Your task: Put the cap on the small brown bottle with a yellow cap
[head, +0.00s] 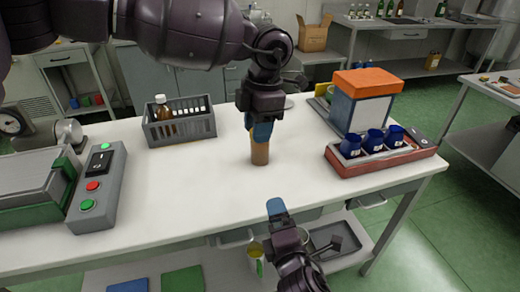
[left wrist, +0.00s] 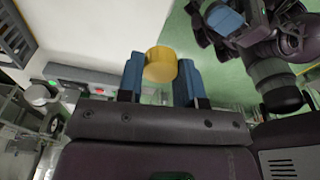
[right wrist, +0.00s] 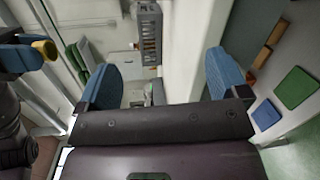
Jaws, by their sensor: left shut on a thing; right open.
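My left gripper (head: 262,135) points down over the middle of the white table, its blue fingers shut on a yellow cap (left wrist: 160,66). The cap also shows at the fingertips in the right wrist view (right wrist: 45,50); in the head view it looks brownish (head: 260,153) below the fingers. A brown bottle (head: 163,111) with a pale top stands in the grey crate, left of and apart from the left gripper; I cannot tell if it is the task's bottle. My right gripper (right wrist: 162,80) is open and empty, low near the table's front edge.
A red tray (head: 398,157) with 3 blue jars and an orange-topped box (head: 358,105) stand at the right. A control box (head: 97,188) stands at the left. The table's front middle is clear.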

